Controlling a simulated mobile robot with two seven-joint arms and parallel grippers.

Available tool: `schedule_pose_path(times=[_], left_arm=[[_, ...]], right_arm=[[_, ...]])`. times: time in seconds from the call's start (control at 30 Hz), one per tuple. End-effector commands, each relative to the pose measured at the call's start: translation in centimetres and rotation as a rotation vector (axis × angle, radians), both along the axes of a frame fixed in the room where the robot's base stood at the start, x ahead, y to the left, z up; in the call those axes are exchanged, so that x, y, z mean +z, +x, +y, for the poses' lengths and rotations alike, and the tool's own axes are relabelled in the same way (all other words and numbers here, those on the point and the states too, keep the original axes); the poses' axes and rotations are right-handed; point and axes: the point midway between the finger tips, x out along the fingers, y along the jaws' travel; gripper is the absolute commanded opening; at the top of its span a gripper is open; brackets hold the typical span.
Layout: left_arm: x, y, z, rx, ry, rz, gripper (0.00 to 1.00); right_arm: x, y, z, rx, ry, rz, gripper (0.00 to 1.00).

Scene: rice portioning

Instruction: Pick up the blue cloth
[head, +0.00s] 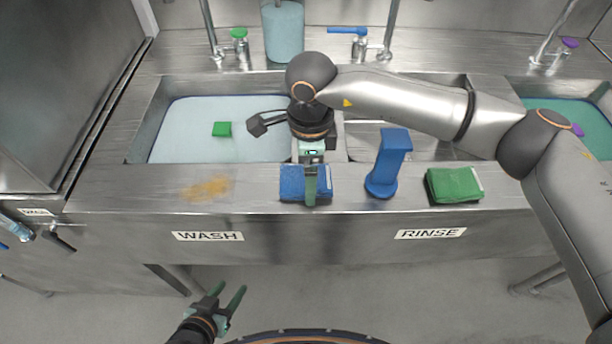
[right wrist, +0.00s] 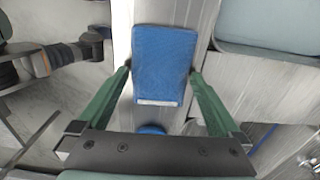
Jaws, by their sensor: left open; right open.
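The blue cloth (head: 292,182) lies folded on the steel front ledge of the sink counter, above the WASH and RINSE labels. My right gripper (head: 311,190) is directly over it, pointing down, and partly covers it in the head view. In the right wrist view the blue cloth (right wrist: 162,62) shows between the two green fingers, which are open on either side of it; I cannot tell whether they touch it. My left gripper (head: 228,292) is open and empty, low in front of the counter and well away from the cloth.
A blue upright stand-like object (head: 389,165) is just right of the cloth, with a folded green cloth (head: 453,185) beyond it. A brown stain (head: 207,188) marks the ledge at left. Behind, the wash sink (head: 190,115) holds pale water and a green block (head: 222,129).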

Motion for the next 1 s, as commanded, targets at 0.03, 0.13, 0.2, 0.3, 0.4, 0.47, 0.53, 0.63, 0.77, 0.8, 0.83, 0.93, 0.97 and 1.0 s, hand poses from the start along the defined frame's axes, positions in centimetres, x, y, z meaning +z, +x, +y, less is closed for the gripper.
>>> schedule_pose_path(times=[0.03,0.13,0.2,0.3,0.4,0.47,0.53,0.63,0.77,0.8,0.83,0.93,0.97,1.0], left_arm=[[0.06,0.00,0.00,0.000,0.000,0.000,0.50],[0.03,-0.01,0.00,0.000,0.000,0.000,0.50],[0.02,-0.01,0.00,0.000,0.000,0.000,0.50],[0.01,-0.01,0.00,0.000,0.000,0.000,0.50],[0.02,-0.01,0.00,0.000,0.000,0.000,0.50],[0.02,-0.01,0.00,0.000,0.000,0.000,0.50],[0.02,-0.01,0.00,0.000,0.000,0.000,0.50],[0.02,-0.01,0.00,0.000,0.000,0.000,0.50],[0.02,-0.01,0.00,-0.001,0.001,0.000,0.50],[0.03,0.00,0.00,-0.001,0.001,0.000,0.50],[0.03,0.00,0.00,-0.001,0.001,0.000,0.50],[0.03,0.00,0.00,-0.001,0.001,0.000,0.50],[0.03,0.00,0.00,-0.001,0.001,0.000,0.50],[0.03,0.00,0.00,-0.001,0.001,0.000,0.50]], right_arm=[[-0.23,0.01,0.03,0.000,0.001,-0.001,1.00],[-0.36,0.03,0.05,0.000,0.001,-0.002,1.00],[-0.35,0.03,0.05,0.000,0.001,-0.002,1.00],[-0.34,0.03,0.05,0.000,0.001,-0.002,0.94],[-0.32,0.02,0.05,0.000,0.001,-0.001,0.83],[-0.31,0.03,0.05,0.000,0.001,-0.001,0.76],[-0.31,0.02,0.05,0.000,0.001,-0.001,0.69],[-0.30,0.03,0.05,0.000,0.001,-0.001,0.57],[-0.29,0.02,0.06,0.000,0.001,-0.001,0.43],[-0.29,0.03,0.05,0.000,0.001,-0.001,0.38],[-0.29,0.03,0.06,0.000,0.001,-0.001,0.35],[-0.28,0.03,0.06,0.000,0.001,-0.001,0.33],[-0.28,0.03,0.06,0.000,0.001,-0.001,0.33],[-0.28,0.03,0.06,0.000,0.001,-0.001,0.33]])
